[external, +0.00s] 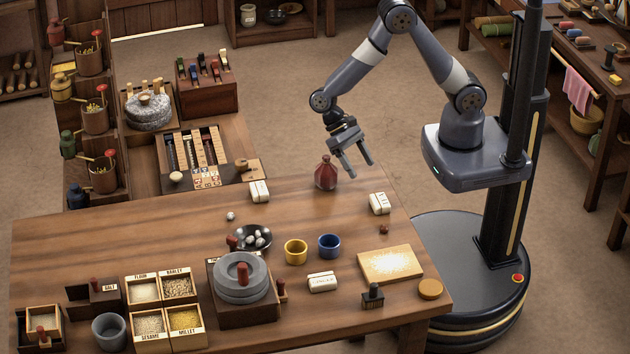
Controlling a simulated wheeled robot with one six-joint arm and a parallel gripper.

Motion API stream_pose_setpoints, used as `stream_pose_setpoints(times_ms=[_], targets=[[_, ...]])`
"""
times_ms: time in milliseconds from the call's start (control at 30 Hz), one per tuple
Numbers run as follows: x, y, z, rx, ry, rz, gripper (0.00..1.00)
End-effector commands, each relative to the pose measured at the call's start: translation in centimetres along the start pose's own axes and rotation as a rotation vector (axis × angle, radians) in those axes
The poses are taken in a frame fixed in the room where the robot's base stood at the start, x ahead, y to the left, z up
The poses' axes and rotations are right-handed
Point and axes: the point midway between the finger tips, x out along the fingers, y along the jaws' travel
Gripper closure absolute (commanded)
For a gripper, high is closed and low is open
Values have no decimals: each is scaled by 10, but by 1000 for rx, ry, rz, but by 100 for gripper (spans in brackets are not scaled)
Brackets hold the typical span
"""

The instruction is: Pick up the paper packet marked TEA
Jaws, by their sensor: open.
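Three white paper packets lie on the wooden table in the external view. One packet (260,191) is near the far edge, left of the dark red bottle. A second packet (379,203) is near the far right corner. A third packet (322,282) lies nearer the front, below the blue cup. Their markings are too small to read, so I cannot tell which says TEA. My gripper (358,169) is open and empty, pointing down, raised near the table's far edge. It appears up and left of the second packet, and right of the bottle.
The dark red bottle (326,173) stands close to my gripper. Yellow (296,251) and blue (329,246) cups, a dark bowl (251,238), a stone quern (240,278) and a flour-dusted board (391,264) occupy the table. The table's left part (110,233) is clear.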

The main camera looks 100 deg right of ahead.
Motion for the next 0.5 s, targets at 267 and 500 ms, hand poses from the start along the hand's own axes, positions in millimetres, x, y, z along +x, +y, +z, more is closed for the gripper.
stream_pose_setpoints(times_ms=[267, 500], targets=[[37, 25, 3, 354, -330, -385, 31], [38, 24, 8, 446, -415, -502, 31]])
